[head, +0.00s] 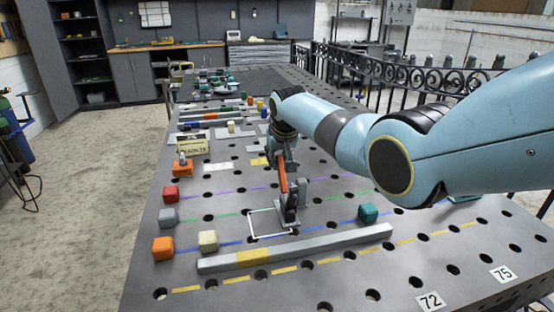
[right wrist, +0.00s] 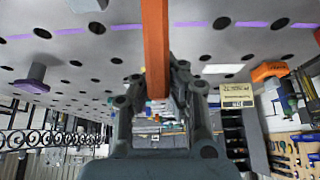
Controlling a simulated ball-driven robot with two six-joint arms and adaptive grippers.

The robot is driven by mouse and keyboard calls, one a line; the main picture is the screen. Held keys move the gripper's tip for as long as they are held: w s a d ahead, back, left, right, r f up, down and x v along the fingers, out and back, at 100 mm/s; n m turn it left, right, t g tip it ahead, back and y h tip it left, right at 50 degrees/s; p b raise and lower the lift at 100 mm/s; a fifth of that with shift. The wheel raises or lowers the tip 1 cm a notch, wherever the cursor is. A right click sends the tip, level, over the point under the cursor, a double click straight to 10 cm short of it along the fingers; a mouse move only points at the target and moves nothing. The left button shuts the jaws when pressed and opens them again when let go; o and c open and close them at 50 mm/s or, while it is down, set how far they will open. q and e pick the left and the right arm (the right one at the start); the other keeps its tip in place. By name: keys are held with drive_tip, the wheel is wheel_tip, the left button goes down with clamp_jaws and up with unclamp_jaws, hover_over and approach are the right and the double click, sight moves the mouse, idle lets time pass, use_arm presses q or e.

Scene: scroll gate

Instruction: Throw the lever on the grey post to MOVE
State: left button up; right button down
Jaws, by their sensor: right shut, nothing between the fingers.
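The orange lever (head: 283,173) stands near upright on the grey post (head: 291,208), on the perforated table. My right gripper (head: 284,160) reaches down to the lever from above, its fingers shut with nothing between them. In the right wrist view the orange lever (right wrist: 156,45) runs down the middle, close to my right gripper (right wrist: 158,85). Whether they touch, I cannot tell. The lever's markings are not readable. My left gripper is not in view.
A long grey bar (head: 325,246) with a yellow section lies in front of the post. A lettered sign (head: 192,144) stands farther back. Black railing (head: 420,78) runs behind the right side.

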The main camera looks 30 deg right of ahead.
drive_tip(key=shift+d+f, duration=0.1)
idle(0.3)
drive_tip(key=c, duration=1.4)
unclamp_jaws()
drive_tip(key=shift+s, duration=0.1)
drive_tip(key=shift+o, duration=0.8)
drive_tip(key=shift+r, duration=0.2)
wheel_tip(320, 180, up, 10)
hover_over(283, 178)
drive_tip(key=shift+r, duration=0.15)
